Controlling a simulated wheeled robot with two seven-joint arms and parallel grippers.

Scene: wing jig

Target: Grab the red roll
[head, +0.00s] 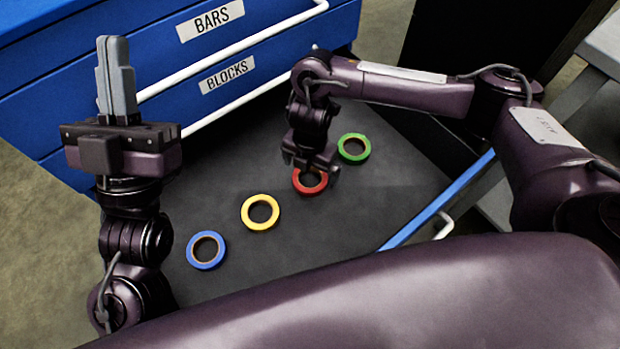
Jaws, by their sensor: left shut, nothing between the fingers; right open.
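The red roll (300,185) lies flat in the open dark drawer, between the yellow and green rolls. My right gripper (311,175) points down right over the red roll and hides part of its upper side. Its jaws are open; whether the fingers touch the roll I cannot tell. My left gripper (116,75) is raised at the left, fingers pointing up, shut and empty, well away from the red roll.
A yellow roll (244,212) and a blue roll (191,250) lie to the lower left in the drawer (330,245); a green roll (366,153) lies close at the upper right. Behind are blue drawer fronts labelled BARS (210,20) and BLOCKS (227,75) with white bar handles.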

